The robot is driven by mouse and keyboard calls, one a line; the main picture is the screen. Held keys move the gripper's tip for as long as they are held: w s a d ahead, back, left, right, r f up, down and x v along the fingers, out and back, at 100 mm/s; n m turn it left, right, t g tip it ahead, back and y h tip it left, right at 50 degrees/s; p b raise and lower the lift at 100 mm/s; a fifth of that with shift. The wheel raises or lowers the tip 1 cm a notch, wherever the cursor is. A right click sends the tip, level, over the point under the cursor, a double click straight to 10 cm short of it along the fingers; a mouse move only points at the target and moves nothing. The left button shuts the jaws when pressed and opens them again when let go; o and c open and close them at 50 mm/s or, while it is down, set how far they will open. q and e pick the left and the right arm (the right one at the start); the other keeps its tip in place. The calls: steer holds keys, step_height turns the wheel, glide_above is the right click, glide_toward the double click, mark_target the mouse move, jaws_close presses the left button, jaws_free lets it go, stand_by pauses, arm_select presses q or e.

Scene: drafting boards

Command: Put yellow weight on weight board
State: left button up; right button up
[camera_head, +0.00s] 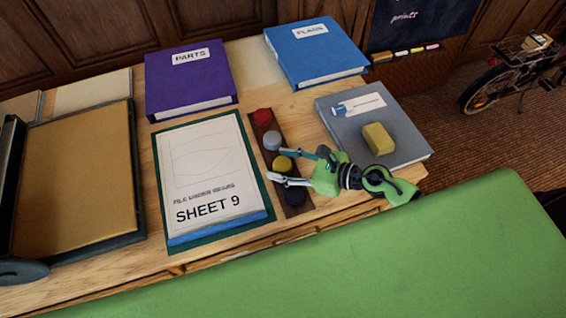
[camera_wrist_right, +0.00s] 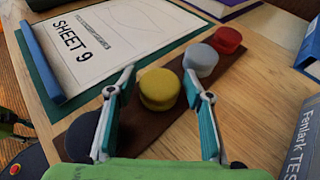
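The yellow weight (camera_head: 282,164) is a round knob-like piece on the brown weight board (camera_head: 296,199), between the grey weight (camera_head: 272,140) and the dark weight (camera_head: 295,196). A red weight (camera_head: 263,116) stands at the far end. My right gripper (camera_head: 273,166) reaches in from the right, its green fingers open on either side of the yellow weight. In the right wrist view, the yellow weight (camera_wrist_right: 159,88) sits between the two spread fingers, with a small gap on each side. The dark weight is partly hidden behind a finger there.
The SHEET 9 pad (camera_head: 211,176) lies left of the weight board. A grey book (camera_head: 400,145) with a yellow block (camera_head: 378,138) lies right. A tan-topped board (camera_head: 75,180) fills the left.

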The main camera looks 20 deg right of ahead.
steer(key=shift+r, duration=0.1)
steer(key=shift+r, duration=0.15)
steer(key=b+v, duration=0.2)
steer(key=v, duration=0.8)
steer(key=shift+s+d+b, duration=0.2)
steer(key=shift+b, duration=0.2)
steer(key=shift+v, duration=0.75)
